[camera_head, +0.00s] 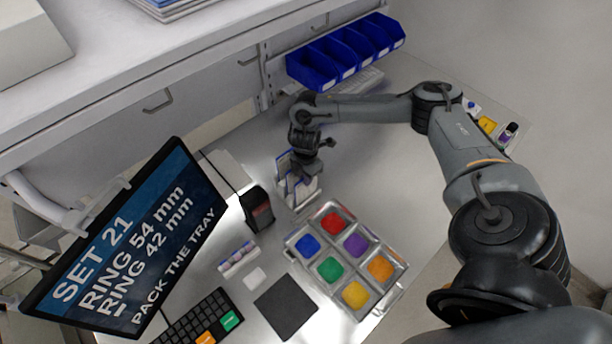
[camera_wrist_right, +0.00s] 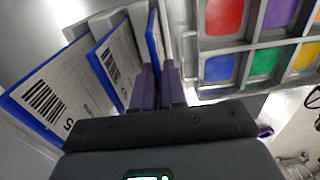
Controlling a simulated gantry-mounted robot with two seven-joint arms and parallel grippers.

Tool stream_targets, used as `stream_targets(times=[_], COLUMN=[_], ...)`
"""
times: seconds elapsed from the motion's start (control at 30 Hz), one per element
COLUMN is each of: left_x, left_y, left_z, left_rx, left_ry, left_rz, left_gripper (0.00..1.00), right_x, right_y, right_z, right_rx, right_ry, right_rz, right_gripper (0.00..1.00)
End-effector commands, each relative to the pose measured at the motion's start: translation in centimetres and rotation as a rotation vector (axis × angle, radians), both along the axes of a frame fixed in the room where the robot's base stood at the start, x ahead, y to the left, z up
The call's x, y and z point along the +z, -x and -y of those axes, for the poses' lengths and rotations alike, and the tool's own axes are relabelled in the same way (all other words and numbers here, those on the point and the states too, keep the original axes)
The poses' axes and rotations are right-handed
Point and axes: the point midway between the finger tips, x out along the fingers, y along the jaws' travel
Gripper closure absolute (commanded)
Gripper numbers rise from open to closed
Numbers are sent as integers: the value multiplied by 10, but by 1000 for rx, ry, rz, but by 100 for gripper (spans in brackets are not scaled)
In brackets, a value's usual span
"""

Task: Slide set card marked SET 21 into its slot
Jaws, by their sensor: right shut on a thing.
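My right gripper (camera_head: 304,174) reaches down over a rack of upright set cards (camera_head: 287,164) on the bench. In the right wrist view my right gripper (camera_wrist_right: 158,76) has its purple fingers shut on a blue-edged card (camera_wrist_right: 153,38), seen nearly edge-on. Two more blue-edged white cards with barcodes stand to its left, a near one (camera_wrist_right: 55,98) and a middle one (camera_wrist_right: 115,62). The held card's marking is hidden, and I cannot tell how deep it sits in the rack. My left gripper is not in view.
A metal tray of coloured compartments (camera_head: 317,231) stands just beside the rack. A small dark device (camera_head: 257,209) and a screen reading SET 21 (camera_head: 130,240) are to the left. Blue bins (camera_head: 313,70) stand behind. A keyboard (camera_head: 203,318) and dark mat (camera_head: 286,307) lie in front.

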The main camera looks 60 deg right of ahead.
Motion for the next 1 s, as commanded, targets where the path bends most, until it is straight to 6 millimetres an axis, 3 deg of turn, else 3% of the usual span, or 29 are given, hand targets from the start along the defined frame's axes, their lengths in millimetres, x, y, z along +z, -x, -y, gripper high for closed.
stream_targets(times=[0.9,0.93,1.0], left_x=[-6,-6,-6], left_y=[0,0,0], left_z=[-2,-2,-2], left_rx=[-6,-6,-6], left_ry=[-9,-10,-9], left_rz=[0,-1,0], left_gripper=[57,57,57], right_x=[-12,-12,-12], right_y=[0,0,0], right_z=[0,0,0], right_rx=[1,1,1], right_ry=[0,0,0], right_rz=[0,0,0], right_gripper=[100,87,76])
